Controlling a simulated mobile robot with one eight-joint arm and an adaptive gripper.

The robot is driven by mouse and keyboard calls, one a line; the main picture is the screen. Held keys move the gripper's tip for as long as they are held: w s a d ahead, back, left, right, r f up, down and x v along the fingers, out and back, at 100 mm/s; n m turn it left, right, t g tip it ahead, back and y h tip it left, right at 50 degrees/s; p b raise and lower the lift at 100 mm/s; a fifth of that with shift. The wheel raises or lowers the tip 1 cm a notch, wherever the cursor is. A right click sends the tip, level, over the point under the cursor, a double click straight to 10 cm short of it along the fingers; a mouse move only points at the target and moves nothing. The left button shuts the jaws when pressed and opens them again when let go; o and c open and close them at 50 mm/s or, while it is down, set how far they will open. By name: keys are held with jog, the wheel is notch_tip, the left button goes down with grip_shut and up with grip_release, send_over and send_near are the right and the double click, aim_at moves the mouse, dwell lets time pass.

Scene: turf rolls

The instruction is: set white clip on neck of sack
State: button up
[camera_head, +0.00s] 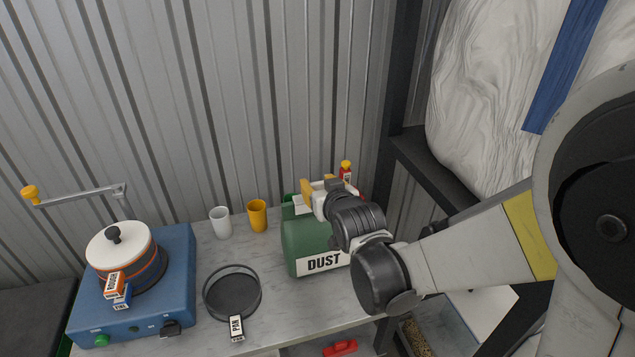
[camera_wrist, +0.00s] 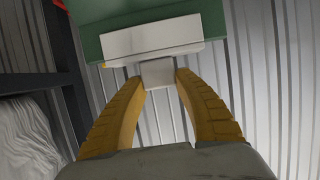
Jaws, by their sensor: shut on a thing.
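The green sack (camera_head: 303,240), labelled DUST, stands at the right end of the bench, partly hidden behind my arm. Its green also fills the top of the wrist view (camera_wrist: 90,48). My gripper (camera_head: 317,188) is at the top of the sack, with yellow fingers. In the wrist view, my gripper (camera_wrist: 160,76) is shut on the small block-like tab of the white clip (camera_wrist: 150,42). The clip's long bar lies across the green, at the sack's upper part. I cannot tell whether the bar is around the neck or only in front of it.
A blue burner unit (camera_head: 180,270) with a white-lidded pot (camera_head: 118,245) stands at left. A dark round pan (camera_head: 232,292), a white cup (camera_head: 220,222) and a yellow cup (camera_head: 257,216) stand mid-bench. A yellow-capped red bottle (camera_head: 346,172) is behind my gripper. A dark post (camera_head: 402,70) rises at right.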

jog(key=o, duration=1.1)
jog(key=shift+f, duration=0.1)
jog(key=shift+s+r+p, duration=0.1)
jog(key=shift+r+p, duration=0.2)
jog(key=p+v, duration=0.3)
jog(key=v, duration=0.9)
jog(key=s+d+m+g+h, duration=0.1)
jog(key=s+d+g, duration=0.1)
jog(key=s+d, duration=0.3)
jog(key=s+d+m+g+h, duration=0.1)
jog(key=s+d+g, duration=0.1)
jog(key=s+d, duration=0.3)
jog(key=s+d+m+g+h, duration=0.1)
jog(key=s+d+g, duration=0.1)
jog(key=s+d, duration=0.3)
jog(key=shift+s+f+h, duration=0.4)
jog(key=shift+s, duration=0.25)
